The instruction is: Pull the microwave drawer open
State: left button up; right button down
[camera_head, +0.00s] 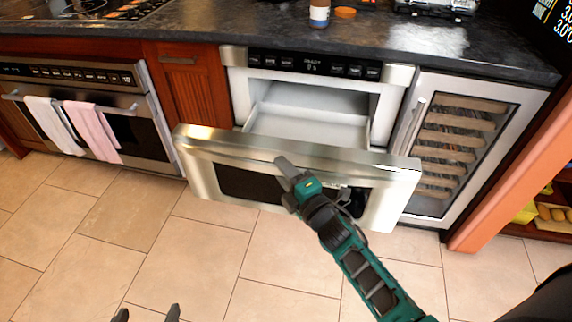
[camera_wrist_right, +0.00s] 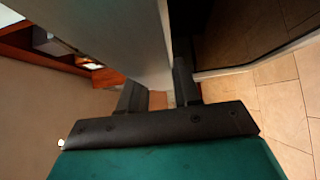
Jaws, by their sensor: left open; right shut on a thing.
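The microwave drawer (camera_head: 392,182) stands out from its cabinet, its steel front forward and tilted in the head view. Its pale inner tray (camera_head: 310,125) shows behind the front. My right gripper (camera_head: 287,170) is at the upper middle of the drawer front. In the right wrist view, the gripper's fingers (camera_wrist_right: 158,92) stand on either side of a grey panel edge of the drawer (camera_wrist_right: 130,40), shut on it. The exact grip contact is partly hidden. My left gripper (camera_head: 147,314) shows only its two fingertips at the bottom edge, apart and empty, over the floor.
A steel oven (camera_head: 140,130) with white and pink towels is at left. A wine cooler (camera_head: 455,140) is right of the drawer, close to its front. The dark countertop (camera_head: 220,32) runs above. Tiled floor (camera_head: 190,245) before the drawer is clear on the left.

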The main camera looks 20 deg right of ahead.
jog(key=shift+s+a, duration=0.35)
jog(key=shift+s, duration=0.25)
jog(key=c, duration=0.9)
grip_release()
jog(key=s, duration=0.4)
jog(key=s+d, duration=0.1)
jog(key=s, duration=0.3)
jog(key=s+d, duration=0.1)
jog(key=s, duration=0.3)
jog(key=shift+s+d+p, duration=0.2)
jog(key=shift+s+p, duration=0.15)
